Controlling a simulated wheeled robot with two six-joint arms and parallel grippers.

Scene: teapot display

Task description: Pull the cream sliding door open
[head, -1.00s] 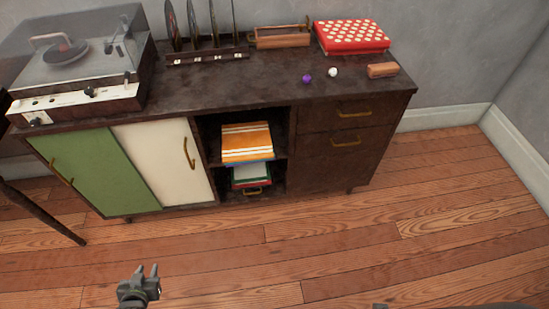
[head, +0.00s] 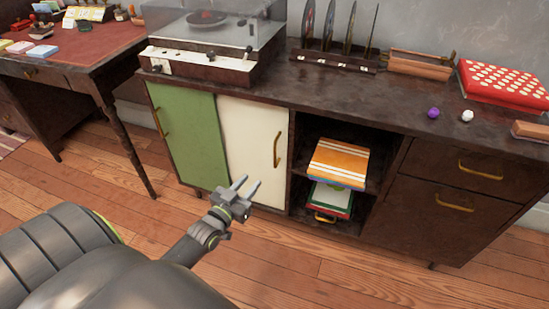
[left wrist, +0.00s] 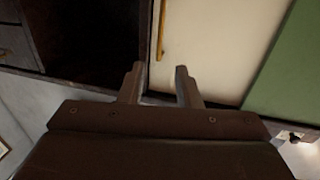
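The cream sliding door (head: 251,138) is in the cabinet front, between the green door (head: 188,135) on its left and an open shelf bay on its right. Its brass handle (head: 278,149) is upright near the door's right edge. My left gripper (head: 247,186) is in front of the cream door's lower part, below and left of the handle, empty with its fingers apart. In the left wrist view the open fingers (left wrist: 161,84) point toward the cream door (left wrist: 215,40), and the handle (left wrist: 162,30) shows beyond them. My right gripper is not in view.
The shelf bay holds orange-striped books (head: 338,162). A record player (head: 212,60), a record rack (head: 338,62) and a red box (head: 505,84) stand on the cabinet. A desk (head: 85,60) is at left. The wooden floor (head: 290,255) in front is clear.

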